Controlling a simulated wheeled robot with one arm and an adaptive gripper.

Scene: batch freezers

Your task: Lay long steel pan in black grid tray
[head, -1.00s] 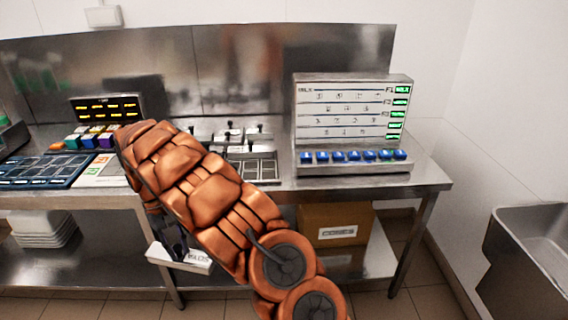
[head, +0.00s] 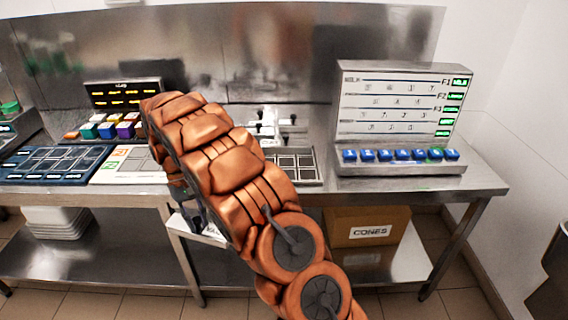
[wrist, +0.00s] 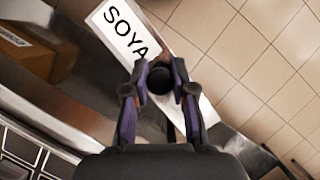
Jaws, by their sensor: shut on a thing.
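My gripper (wrist: 162,85) is shut on the black knob of a long steel pan with a white SOYA label (wrist: 125,35). The pan hangs over the floor beside the bench in the wrist view. In the head view, part of its white label (head: 212,236) shows below the bench top, and my arm hides the rest. The black grid tray (head: 296,182) lies on the bench, right of my arm, its left part hidden. A gridded surface also shows at the wrist view's lower left (wrist: 22,150).
A dark blue grid tray (head: 52,166) and a white card (head: 125,165) lie on the bench to the left. A MILK panel (head: 400,105) with blue buttons stands on the right. Several black-knobbed items (head: 272,125) stand behind the tray. A CONES box (head: 366,228) is on the lower shelf.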

